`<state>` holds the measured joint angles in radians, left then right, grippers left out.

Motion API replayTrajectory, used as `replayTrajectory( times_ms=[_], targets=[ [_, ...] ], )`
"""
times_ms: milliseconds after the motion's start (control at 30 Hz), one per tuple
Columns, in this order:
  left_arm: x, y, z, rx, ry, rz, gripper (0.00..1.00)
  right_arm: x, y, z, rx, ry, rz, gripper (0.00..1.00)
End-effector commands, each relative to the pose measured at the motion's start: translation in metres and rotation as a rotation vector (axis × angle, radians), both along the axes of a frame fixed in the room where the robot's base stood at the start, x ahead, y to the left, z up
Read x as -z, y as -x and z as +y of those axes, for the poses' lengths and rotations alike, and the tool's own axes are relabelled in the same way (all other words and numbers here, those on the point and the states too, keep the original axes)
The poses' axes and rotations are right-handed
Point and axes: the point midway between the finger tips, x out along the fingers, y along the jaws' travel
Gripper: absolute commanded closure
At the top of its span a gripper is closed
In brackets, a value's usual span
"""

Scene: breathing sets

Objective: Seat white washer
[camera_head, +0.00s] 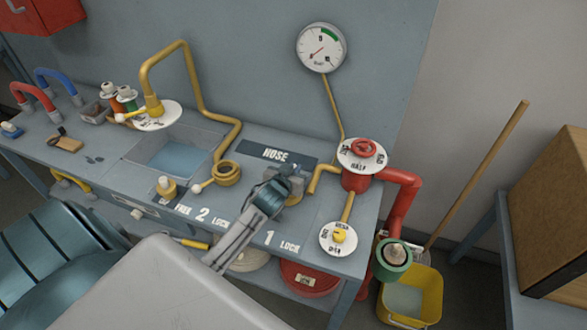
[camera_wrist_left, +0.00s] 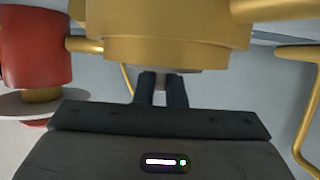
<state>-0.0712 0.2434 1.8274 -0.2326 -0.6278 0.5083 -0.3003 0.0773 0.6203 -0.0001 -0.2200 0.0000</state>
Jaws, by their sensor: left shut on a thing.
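My left gripper (camera_head: 289,178) reaches over the front bench to the brass fitting (camera_head: 294,198) below the HOSE label. In the left wrist view its two dark fingers (camera_wrist_left: 161,88) are shut on a small grey piece (camera_wrist_left: 161,82), right against the underside of a wide brass collar (camera_wrist_left: 165,48). Whether this piece is the white washer I cannot tell; the collar and fingers hide most of it. No white washer shows clearly in the head view. My right gripper is not in view.
A red valve (camera_head: 356,181) with a white dial stands right of the gripper, with a red pipe (camera_head: 404,203) beyond. A bent brass pipe (camera_head: 192,84) rises behind the sink (camera_head: 178,156). A yellow bucket (camera_head: 429,292) stands on the floor at right.

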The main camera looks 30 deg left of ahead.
Motion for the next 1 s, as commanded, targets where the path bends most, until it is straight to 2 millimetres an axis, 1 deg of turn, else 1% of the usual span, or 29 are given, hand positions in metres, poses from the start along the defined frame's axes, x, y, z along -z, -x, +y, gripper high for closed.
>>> replayTrajectory(
  times_ms=[767,800,900,1000],
  targets=[
    [0.021,0.000,0.000,0.000,-0.001,0.000,1.00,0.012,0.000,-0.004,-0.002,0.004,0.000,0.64],
    [0.019,0.000,0.000,0.000,-0.001,0.001,0.82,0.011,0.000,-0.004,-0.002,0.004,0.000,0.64],
    [0.020,0.000,0.000,0.000,0.000,0.002,0.64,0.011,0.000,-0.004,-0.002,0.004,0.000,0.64],
    [0.020,0.001,0.000,0.000,0.001,0.003,0.64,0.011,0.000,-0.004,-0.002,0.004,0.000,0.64]
  ],
)
